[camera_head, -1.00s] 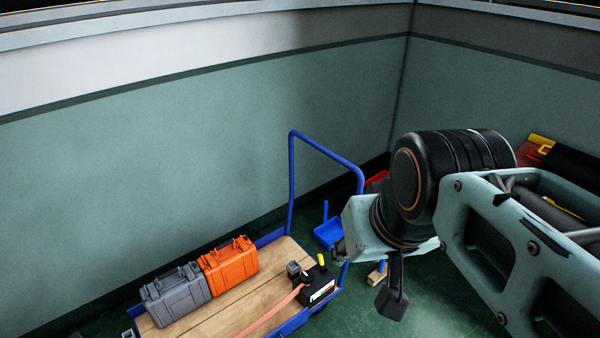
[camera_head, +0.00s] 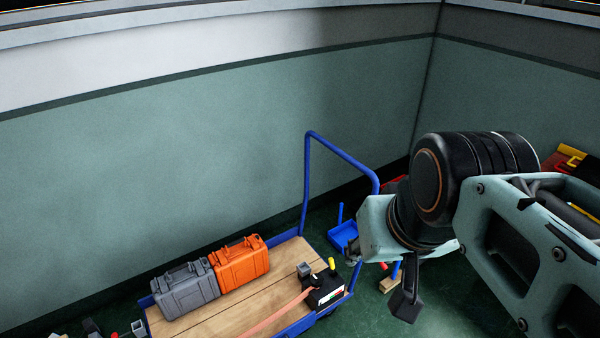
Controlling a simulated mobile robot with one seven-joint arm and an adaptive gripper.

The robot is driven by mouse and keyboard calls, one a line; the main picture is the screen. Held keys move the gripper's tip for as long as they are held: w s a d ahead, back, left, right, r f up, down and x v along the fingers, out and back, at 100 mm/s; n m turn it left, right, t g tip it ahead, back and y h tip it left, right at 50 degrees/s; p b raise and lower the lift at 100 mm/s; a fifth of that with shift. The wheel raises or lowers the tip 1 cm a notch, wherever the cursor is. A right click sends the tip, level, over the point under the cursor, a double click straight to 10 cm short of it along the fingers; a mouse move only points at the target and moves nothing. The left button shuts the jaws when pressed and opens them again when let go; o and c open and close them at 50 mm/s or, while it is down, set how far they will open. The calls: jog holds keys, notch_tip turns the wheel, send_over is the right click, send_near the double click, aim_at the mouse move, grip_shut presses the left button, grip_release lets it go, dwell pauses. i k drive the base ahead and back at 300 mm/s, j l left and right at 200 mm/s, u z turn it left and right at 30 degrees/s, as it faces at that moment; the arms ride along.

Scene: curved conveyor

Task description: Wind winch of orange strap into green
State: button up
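The winch (camera_head: 325,289) is a black box with a yellow-knobbed crank and a small white label, at the right end of a wooden-decked trolley. The orange strap (camera_head: 276,319) runs from it across the deck toward the lower picture edge. Any green mark on the label is too small to make out. My gripper (camera_head: 404,303) hangs to the right of the winch, apart from it in the picture. Only a black finger-like part shows below my wrist, so its opening is hidden.
A grey case (camera_head: 186,291) and an orange case (camera_head: 240,264) stand on the trolley deck (camera_head: 225,308). The trolley's blue handle (camera_head: 306,185) rises behind the winch. A blue tray (camera_head: 343,236) lies beyond it. Green floor shows right of the trolley.

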aim_at(316, 280)
jog(key=i, duration=0.45)
jog(key=k, duration=1.1)
jog(key=i+j, duration=0.35)
jog(key=i, duration=0.25)
jog(key=i+j+z, duration=0.4)
jog(key=i+j, duration=0.2)
jog(key=i, duration=0.1)
